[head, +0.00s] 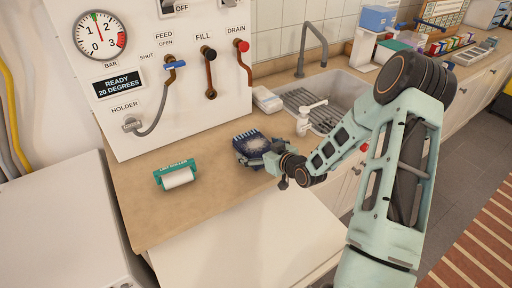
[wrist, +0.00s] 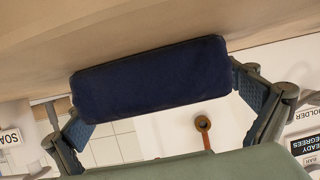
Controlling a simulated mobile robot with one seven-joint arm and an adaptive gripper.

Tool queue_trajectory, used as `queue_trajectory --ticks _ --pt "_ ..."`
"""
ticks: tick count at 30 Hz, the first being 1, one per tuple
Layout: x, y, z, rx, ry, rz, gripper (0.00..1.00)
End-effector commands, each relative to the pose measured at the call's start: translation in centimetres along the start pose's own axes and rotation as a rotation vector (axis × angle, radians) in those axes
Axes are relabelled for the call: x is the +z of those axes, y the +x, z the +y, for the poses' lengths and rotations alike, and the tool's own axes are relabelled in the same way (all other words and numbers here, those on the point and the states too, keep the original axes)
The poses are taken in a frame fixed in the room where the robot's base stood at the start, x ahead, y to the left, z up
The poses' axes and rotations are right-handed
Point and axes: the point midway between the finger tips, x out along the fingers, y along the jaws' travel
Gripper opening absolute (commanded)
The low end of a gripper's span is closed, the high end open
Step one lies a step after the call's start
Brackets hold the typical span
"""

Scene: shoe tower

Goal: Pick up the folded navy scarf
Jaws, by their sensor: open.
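The folded navy scarf (wrist: 150,80) is a dark blue, flat-sided bundle at the counter surface in the wrist view, which is upside down. In the head view the scarf (head: 252,146) is a small dark patch at my gripper, partly covered by it. My gripper (head: 262,147) is open, low over the counter. In the wrist view its two blue-padded fingers (wrist: 158,100) stand on either side of the scarf, close to its ends. I cannot tell whether either pad touches it.
The wooden counter (head: 150,216) is clear around a green lint roller (head: 176,176). A white dispenser pump (head: 309,118) and a sink (head: 335,95) lie to the right. A white panel (head: 140,75) with gauge, valves and a hose stands behind.

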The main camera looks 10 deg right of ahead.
Motion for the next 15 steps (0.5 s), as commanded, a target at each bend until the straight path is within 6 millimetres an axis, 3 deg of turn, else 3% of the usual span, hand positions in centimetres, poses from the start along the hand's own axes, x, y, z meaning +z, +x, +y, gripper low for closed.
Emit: queue_trajectory --ticks 10,15 --pt "0.05 0.79 0.01 0.001 0.001 -0.001 1.00" --pt "0.05 0.77 0.01 0.001 0.001 -0.001 0.81"
